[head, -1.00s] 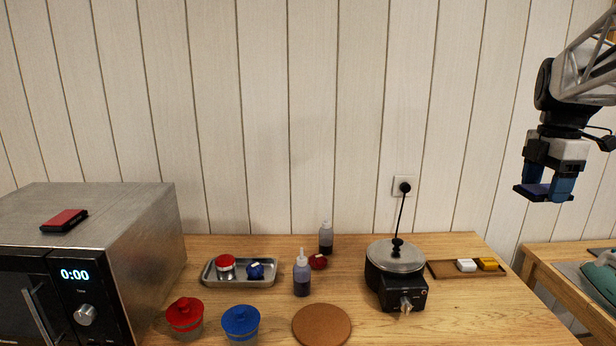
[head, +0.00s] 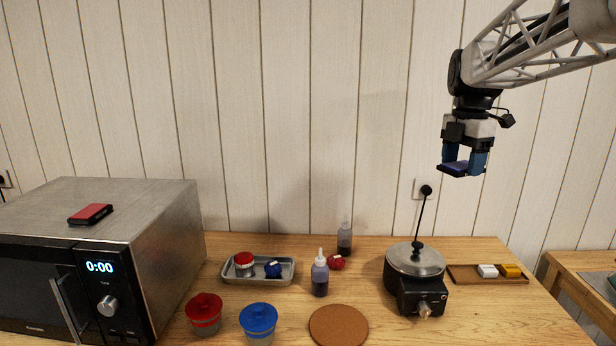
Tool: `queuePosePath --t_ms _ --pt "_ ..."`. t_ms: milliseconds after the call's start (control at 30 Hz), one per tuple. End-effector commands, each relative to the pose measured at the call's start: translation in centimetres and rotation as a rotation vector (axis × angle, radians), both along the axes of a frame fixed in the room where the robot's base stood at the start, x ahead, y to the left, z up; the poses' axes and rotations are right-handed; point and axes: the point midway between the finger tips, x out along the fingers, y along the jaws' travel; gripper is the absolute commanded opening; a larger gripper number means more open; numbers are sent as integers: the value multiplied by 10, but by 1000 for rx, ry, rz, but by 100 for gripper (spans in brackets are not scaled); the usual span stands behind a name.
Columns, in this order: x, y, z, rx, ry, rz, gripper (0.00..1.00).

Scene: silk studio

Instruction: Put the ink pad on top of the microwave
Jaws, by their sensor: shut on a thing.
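My gripper (head: 464,166) is high at the right, above and behind the melting pot. It is shut on a thin, flat, dark blue ink pad (head: 454,169), held roughly level between the fingers. The fingers hide part of it.
A wooden tray (head: 462,280) holds white and yellow blocks. The air between gripper and microwave is clear.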

Motion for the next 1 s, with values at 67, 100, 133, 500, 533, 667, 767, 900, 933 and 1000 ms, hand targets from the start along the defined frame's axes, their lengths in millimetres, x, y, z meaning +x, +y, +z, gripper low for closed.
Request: queuePosePath --t_ms 67,100,133,500,533,667,767,900,933,1000 --pt "10 18 0 0 1 35 36" --pt "14 26 1 0 0 52 36" --pt "16 32 1 0 0 64 36" --pt "49 113 2 0 0 220 36" --pt "51 121 3 0 0 232 36" --pt "59 151 3 0 0 286 36" --pt "64 175 3 0 0 329 36" --pt "71 209 3 0 0 388 36" --pt "72 217 3 0 0 400 36" --pt "74 234 3 0 0 430 36"
